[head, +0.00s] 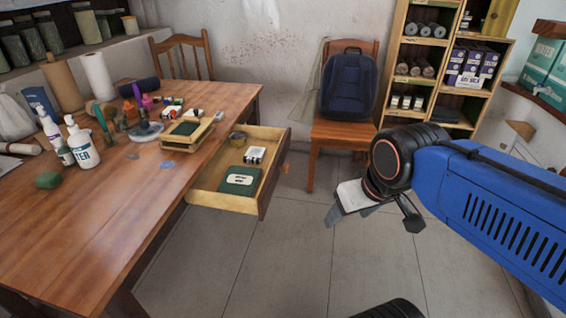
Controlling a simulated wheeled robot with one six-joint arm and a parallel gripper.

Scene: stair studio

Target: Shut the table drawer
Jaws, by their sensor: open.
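The table drawer (268,199) is pulled out from the right side of the wooden table (95,225). My arm reaches in from the right and hides part of the gripper.
A wooden chair (335,133) with a dark blue backpack (348,86) stands behind the drawer. A shelf unit (398,62) with rolls and boxes is at the back right. Bottles and craft supplies crowd the table's far side. The tiled floor (275,255) in front of the drawer is clear.

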